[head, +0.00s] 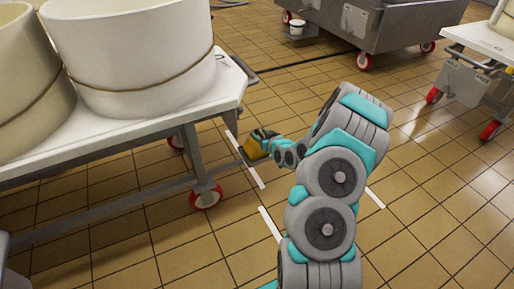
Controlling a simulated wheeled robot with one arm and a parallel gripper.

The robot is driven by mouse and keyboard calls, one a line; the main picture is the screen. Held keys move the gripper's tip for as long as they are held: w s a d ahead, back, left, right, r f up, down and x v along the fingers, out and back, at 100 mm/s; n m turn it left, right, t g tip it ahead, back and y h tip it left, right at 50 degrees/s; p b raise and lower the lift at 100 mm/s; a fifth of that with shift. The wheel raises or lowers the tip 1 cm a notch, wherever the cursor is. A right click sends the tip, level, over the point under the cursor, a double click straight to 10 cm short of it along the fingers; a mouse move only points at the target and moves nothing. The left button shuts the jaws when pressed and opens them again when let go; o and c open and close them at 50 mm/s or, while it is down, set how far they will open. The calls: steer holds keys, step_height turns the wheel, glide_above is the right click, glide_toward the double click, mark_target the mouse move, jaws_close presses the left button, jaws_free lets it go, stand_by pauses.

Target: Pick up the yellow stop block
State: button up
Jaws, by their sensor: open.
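The yellow stop block (251,151) shows as a small yellow-brown shape at the end of my arm, beside the white-topped table. My gripper (259,142) is at the block, dark and teal, and partly covers it. The gripper is open. Its fingers are too small to make out, so I cannot tell whether they touch the block or are around it. The block's far side and its contact with the floor are unclear.
A white-topped wheeled table (150,122) holding large cream tubs (135,55) stands left, with a red-wheeled leg near the block. A grey metal cart (385,22) is at the back, another wheeled table (482,42) at right. Tiled floor at lower right is clear.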

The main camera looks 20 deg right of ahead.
steer(key=shift+x, duration=1.7)
steer(key=shift+a+r, duration=0.1)
steer(key=shift+r, duration=0.05)
jaws_close()
